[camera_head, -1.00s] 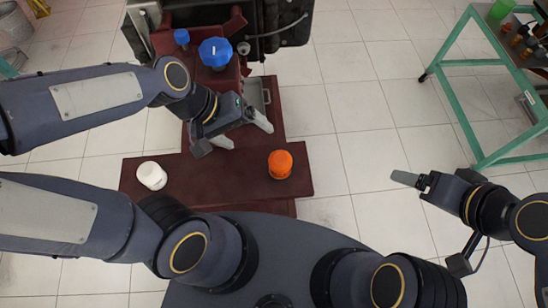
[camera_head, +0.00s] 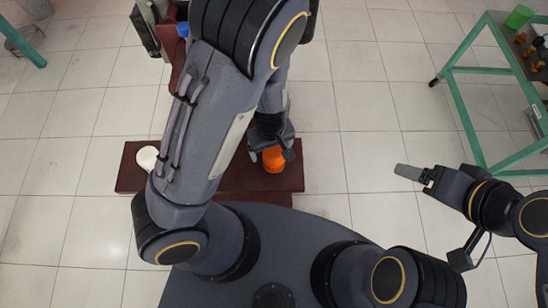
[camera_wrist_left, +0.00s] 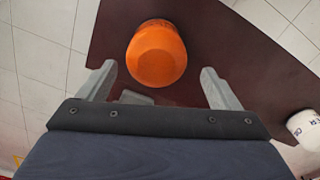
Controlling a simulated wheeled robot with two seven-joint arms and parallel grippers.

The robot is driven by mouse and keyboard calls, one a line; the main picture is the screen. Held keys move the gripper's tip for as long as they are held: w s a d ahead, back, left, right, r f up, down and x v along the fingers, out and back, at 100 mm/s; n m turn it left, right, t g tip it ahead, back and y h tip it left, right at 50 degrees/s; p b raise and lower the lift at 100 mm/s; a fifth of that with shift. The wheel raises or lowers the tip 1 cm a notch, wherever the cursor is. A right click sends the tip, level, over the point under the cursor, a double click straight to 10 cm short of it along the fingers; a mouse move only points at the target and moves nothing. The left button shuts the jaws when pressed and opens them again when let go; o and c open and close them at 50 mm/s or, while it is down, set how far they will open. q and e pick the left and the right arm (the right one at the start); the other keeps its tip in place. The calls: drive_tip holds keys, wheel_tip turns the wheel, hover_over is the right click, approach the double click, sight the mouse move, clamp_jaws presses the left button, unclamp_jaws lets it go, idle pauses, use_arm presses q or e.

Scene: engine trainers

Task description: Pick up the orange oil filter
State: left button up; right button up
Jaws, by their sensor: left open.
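The orange oil filter (camera_head: 273,160) stands on the dark red base (camera_head: 292,178) near its right end, partly hidden by my left gripper in the head view. My left gripper (camera_head: 271,150) is directly by the filter. In the left wrist view the orange oil filter (camera_wrist_left: 157,54) shows between and a little beyond the two spread fingers of my left gripper (camera_wrist_left: 162,85), with room on both sides. It is open and empty. My right gripper (camera_head: 412,174) is over the floor at the right, and its finger gap cannot be made out.
A white filter (camera_head: 147,157) stands at the base's left end, partly behind my left arm; it also shows in the wrist view (camera_wrist_left: 306,128). A green-legged table (camera_head: 465,120) with several small items stands at the right. Tiled floor between is clear.

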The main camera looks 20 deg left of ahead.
sight(263, 163)
use_arm(q)
drive_tip(key=f, duration=0.5)
drive_tip(key=shift+s+d+f+b, duration=0.1)
drive_tip(key=shift+d+f+b, duration=0.15)
drive_tip(key=shift+d+b, duration=0.1)
drive_tip(key=c, duration=1.2)
